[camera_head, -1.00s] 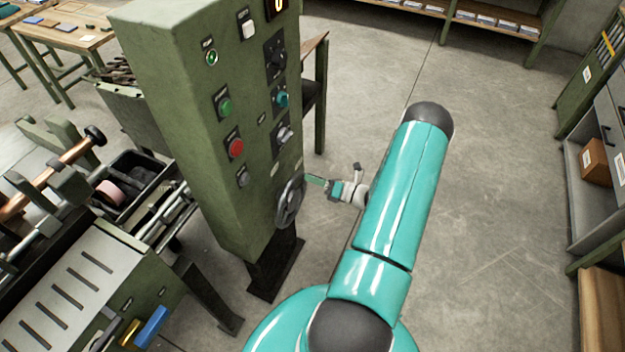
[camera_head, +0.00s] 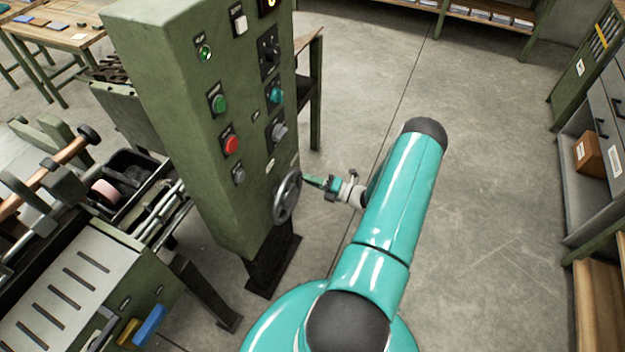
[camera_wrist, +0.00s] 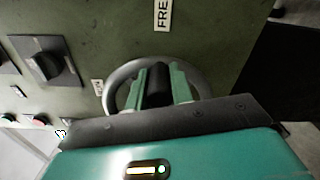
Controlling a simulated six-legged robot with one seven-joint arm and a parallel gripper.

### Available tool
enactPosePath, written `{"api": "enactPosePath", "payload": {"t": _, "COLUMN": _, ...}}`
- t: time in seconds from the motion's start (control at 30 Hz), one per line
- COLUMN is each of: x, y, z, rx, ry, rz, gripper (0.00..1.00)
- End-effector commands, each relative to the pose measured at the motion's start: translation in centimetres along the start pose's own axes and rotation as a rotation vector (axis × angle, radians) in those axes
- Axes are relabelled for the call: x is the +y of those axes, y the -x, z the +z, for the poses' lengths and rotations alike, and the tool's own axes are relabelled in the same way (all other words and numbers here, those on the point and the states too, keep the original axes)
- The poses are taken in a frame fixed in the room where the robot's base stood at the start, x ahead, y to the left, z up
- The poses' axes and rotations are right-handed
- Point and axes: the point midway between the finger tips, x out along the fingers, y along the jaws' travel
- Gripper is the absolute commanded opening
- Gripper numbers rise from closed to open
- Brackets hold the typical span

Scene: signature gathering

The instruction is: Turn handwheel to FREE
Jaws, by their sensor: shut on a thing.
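The grey handwheel (camera_head: 287,196) sits low on the right-hand face of the green control cabinet. In the wrist view the handwheel (camera_wrist: 113,88) shows as a ring behind my gripper (camera_wrist: 159,85). My gripper's two green fingers stand either side of a dark, upright handle (camera_wrist: 158,80) on the wheel and are shut on it. The head view also shows my gripper (camera_head: 308,181) at the wheel's upper right edge. A white label reading FREE (camera_wrist: 163,14) is on the cabinet above the wheel. The lower part of the wheel is hidden by my gripper body.
The green cabinet (camera_head: 185,130) carries several knobs and buttons, among them a black rotary switch (camera_wrist: 45,62) left of the wheel. A machine bench (camera_head: 70,285) stands at the left. Shelving (camera_head: 590,150) is at the far right. Open concrete floor (camera_head: 480,190) lies between.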

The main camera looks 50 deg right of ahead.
Motion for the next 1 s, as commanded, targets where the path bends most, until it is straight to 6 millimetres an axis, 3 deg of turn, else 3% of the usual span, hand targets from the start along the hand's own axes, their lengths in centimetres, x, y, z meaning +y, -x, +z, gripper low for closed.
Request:
{"api": "enactPosePath", "payload": {"t": 0.37, "x": -0.2, "y": 0.0, "z": -0.3, "rx": 0.005, "ry": -0.001, "rz": -0.004, "gripper": 0.0}}
{"api": "enactPosePath", "payload": {"t": 0.4, "x": -0.2, "y": 0.0, "z": -0.3, "rx": 0.005, "ry": -0.001, "rz": -0.004, "gripper": 0.3}}
{"api": "enactPosePath", "payload": {"t": 0.5, "x": -0.1, "y": 0.0, "z": -0.2, "rx": 0.005, "ry": -0.001, "rz": -0.003, "gripper": 0.44}}
{"api": "enactPosePath", "payload": {"t": 0.8, "x": -0.1, "y": 0.2, "z": -0.1, "rx": 0.003, "ry": 0.0, "rz": -0.002, "gripper": 0.44}}
{"api": "enactPosePath", "payload": {"t": 1.0, "x": -0.1, "y": 2.6, "z": -0.1, "rx": 0.0, "ry": 0.0, "rz": -0.002, "gripper": 0.44}}
